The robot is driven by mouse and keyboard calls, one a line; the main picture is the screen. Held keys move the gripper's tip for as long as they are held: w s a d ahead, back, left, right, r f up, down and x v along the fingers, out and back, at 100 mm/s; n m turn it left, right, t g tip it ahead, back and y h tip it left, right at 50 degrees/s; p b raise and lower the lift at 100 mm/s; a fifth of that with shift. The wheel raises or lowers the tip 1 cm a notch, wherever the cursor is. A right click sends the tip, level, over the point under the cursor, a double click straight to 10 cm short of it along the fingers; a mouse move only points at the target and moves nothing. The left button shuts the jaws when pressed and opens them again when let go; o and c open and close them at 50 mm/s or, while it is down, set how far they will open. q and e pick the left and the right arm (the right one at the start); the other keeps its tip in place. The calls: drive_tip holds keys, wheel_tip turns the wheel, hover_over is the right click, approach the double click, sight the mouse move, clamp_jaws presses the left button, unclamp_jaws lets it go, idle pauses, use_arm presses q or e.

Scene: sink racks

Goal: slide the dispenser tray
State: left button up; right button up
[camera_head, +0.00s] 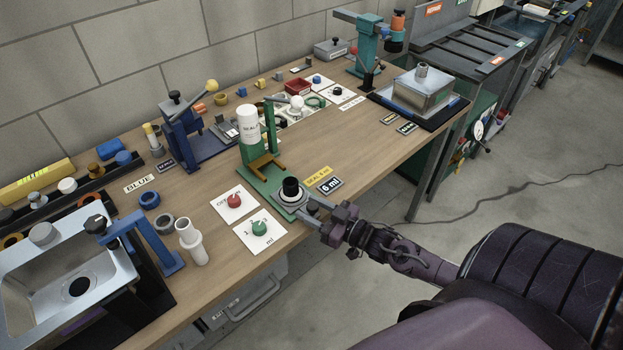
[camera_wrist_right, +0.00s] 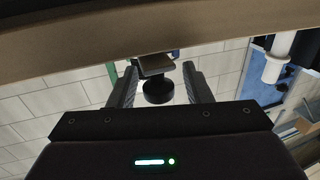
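The dispenser is a green stand with a white bottle (camera_head: 248,124) on the workbench. At the front of its green base is a round grey tray part (camera_head: 279,199) with a black knob (camera_head: 290,187) upright on it. My right gripper (camera_head: 312,203) is at the bench's front edge, its fingertips close to the knob. In the right wrist view the knob (camera_wrist_right: 158,93) appears between the two spread fingers (camera_wrist_right: 160,85), with gaps on both sides. I cannot tell whether the fingertips reach past it. My left gripper is not in view.
A red button (camera_head: 234,201) and a green button (camera_head: 259,228) sit on white cards left of the tray. A white pipe piece (camera_head: 191,242) stands farther left. A yellow label (camera_head: 318,177) and a "6 ml" plate (camera_head: 329,186) lie to the right.

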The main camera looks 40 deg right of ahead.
drive_tip(key=shift+o, duration=0.3)
drive_tip(key=v, duration=0.7)
drive_tip(key=shift+s+b, duration=0.35)
drive_tip(key=shift+s, duration=0.05)
drive_tip(key=shift+d+r, duration=0.1)
drive_tip(key=shift+r, duration=0.05)
drive_tip(key=s+d+f+m+g+h, duration=0.25)
drive_tip(key=s+f, duration=0.25)
drive_tip(key=f, duration=0.8)
drive_tip(key=s+d+f+m+g+h, duration=0.1)
drive_tip(key=s+f+g+h, duration=0.3)
drive_tip(key=f, duration=0.9)
drive_tip(key=s+a+f+n+g, duration=0.1)
drive_tip(key=s+a+f+g, duration=0.3)
drive_tip(key=s+a+f, duration=0.4)
drive_tip(key=s+a+f+n+g, duration=0.1)
drive_tip(key=s+a+f+g, duration=0.4)
drive_tip(key=s+a+f, duration=0.3)
drive_tip(key=s+f, duration=0.2)
drive_tip(key=s, duration=0.2)
drive_tip(key=shift+s+a, duration=0.25)
drive_tip(key=shift+s, duration=0.05)
drive_tip(key=shift+g, duration=0.25)
